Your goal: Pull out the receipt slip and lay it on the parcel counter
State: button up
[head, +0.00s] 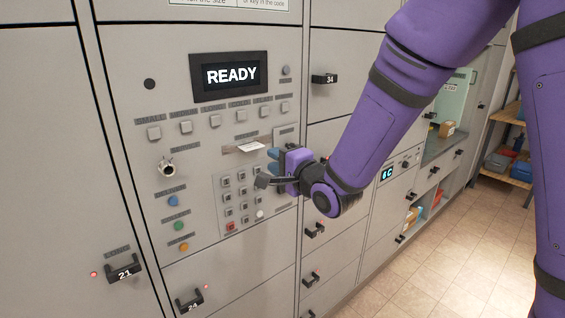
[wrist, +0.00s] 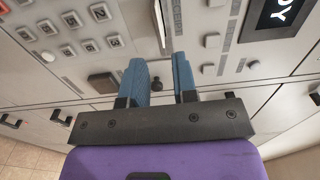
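The receipt slip (head: 252,146) is a small white strip sticking out of a slot on the grey locker control panel (head: 205,250), below the READY display. In the wrist view the slip (wrist: 160,22) shows near the top edge, ahead of the fingers. My gripper (head: 273,160) is close to the panel, just right of and below the slip. In the wrist view my gripper (wrist: 160,75) has its blue fingers apart with no object held between them. The parcel counter appears to be the grey surface (head: 436,147) in the alcove at the right.
The panel has a keypad (head: 238,200), several square buttons and coloured round buttons near my gripper. Black locker handles (head: 124,272) stick out around it. A brown parcel (head: 447,129) sits on the counter. Shelves (head: 507,150) stand at far right; the tiled floor is clear.

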aim_at(254, 147)
jog(key=shift+x, duration=4.85)
jog(key=shift+c, duration=0.2)
grip_shut()
jog(key=shift+s, duration=0.1)
jog(key=v, duration=0.9)
